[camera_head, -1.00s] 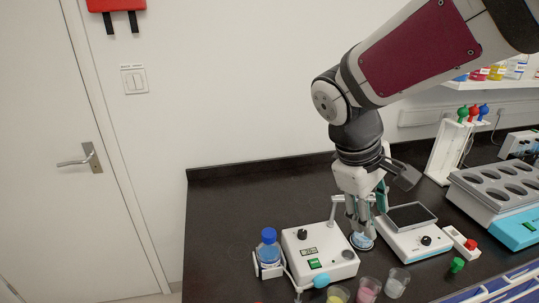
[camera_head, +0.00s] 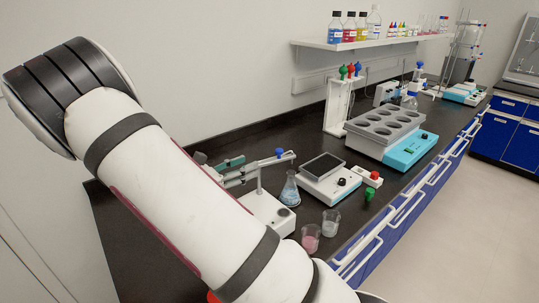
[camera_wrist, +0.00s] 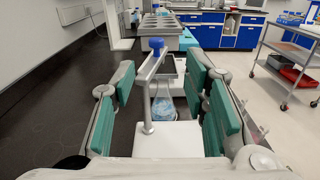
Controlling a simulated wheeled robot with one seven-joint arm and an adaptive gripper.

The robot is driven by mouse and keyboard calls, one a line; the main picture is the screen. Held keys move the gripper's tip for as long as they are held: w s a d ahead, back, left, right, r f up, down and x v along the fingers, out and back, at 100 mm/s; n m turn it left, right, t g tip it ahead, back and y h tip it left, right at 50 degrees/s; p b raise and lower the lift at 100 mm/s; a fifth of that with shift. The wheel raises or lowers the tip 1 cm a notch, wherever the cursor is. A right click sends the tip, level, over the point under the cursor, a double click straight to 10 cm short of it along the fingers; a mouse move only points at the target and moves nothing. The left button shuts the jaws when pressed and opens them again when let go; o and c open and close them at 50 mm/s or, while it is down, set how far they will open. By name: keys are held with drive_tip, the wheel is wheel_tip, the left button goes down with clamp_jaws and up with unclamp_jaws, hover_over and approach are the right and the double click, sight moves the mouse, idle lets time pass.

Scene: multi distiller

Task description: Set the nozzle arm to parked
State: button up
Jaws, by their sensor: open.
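The white nozzle arm (camera_head: 266,163) tops a thin upright post (camera_head: 259,181) on a white base unit (camera_head: 268,208) and carries a blue knob (camera_head: 279,152) near its outer end. In the head view it points right, with its end above a conical flask (camera_head: 290,191) holding pale blue liquid. My gripper (camera_head: 238,171) is level with the nozzle arm, at its left end. In the wrist view the nozzle arm (camera_wrist: 151,64) shows between the spread teal pads of my gripper (camera_wrist: 161,73), with gaps on both sides. The flask (camera_wrist: 163,108) is beyond the post.
A balance (camera_head: 322,178) stands right of the flask. Two cups, one pink (camera_head: 311,237) and one clear (camera_head: 331,221), stand in front. A heating block (camera_head: 385,135) and a pipette stand (camera_head: 338,106) are farther back. My own arm hides the left bench.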

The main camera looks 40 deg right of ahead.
sight(276, 151)
drive_tip(key=d+p, duration=0.1)
drive_tip(key=d, duration=1.2)
drive_tip(key=shift+s+d+p, duration=0.15)
drive_tip(key=shift+d+p, duration=0.2)
drive_tip(key=shift+p, duration=0.05)
drive_tip(key=shift+f, duration=0.1)
clamp_jaws()
